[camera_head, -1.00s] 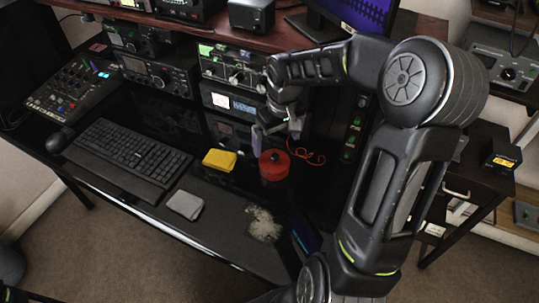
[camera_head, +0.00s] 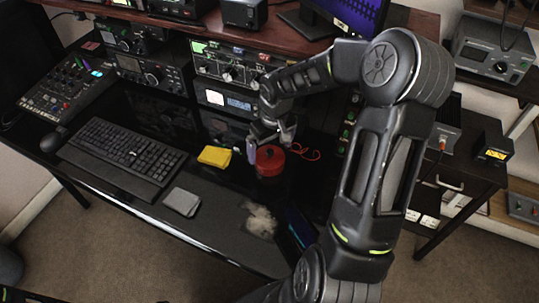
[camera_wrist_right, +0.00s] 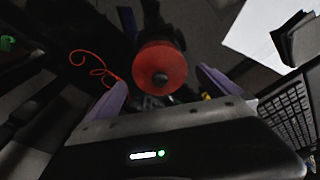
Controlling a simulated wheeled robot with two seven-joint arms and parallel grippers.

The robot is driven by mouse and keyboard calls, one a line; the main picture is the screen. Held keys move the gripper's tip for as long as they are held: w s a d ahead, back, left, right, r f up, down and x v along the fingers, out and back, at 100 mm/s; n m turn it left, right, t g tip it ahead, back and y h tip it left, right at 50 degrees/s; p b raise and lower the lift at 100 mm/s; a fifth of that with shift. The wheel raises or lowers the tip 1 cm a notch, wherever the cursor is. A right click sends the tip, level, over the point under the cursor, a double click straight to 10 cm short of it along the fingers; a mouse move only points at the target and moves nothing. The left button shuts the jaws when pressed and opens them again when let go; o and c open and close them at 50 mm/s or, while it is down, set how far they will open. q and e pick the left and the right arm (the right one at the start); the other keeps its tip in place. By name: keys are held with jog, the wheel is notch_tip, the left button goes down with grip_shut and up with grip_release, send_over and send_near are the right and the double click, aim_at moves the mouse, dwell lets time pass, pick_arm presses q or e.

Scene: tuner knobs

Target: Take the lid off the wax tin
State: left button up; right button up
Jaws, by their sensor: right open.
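The wax tin (camera_head: 270,162) is a red round tin on the black desk, and its red lid (camera_head: 271,152) with a dark knob is on top. In the right wrist view the lid (camera_wrist_right: 160,68) shows from above, with its knob in the middle. My right gripper (camera_head: 268,140) is over the tin, pointing down. In the right wrist view its two purple fingertips (camera_wrist_right: 160,87) are apart, one on each side of the lid's near edge, with nothing between them gripped. My left gripper is not in view.
A yellow cloth (camera_head: 215,156) lies left of the tin, and a grey pad (camera_head: 181,201) lies nearer the front. An orange-red wire (camera_head: 304,151) curls right of the tin. Radio units (camera_head: 226,98) stand close behind. A keyboard (camera_head: 125,152) fills the left.

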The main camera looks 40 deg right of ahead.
notch_tip(320, 180, down, 2)
jog(key=shift+w, duration=0.1)
jog(key=shift+c, duration=0.6)
jog(key=c, duration=1.1)
jog(key=shift+r, duration=0.15)
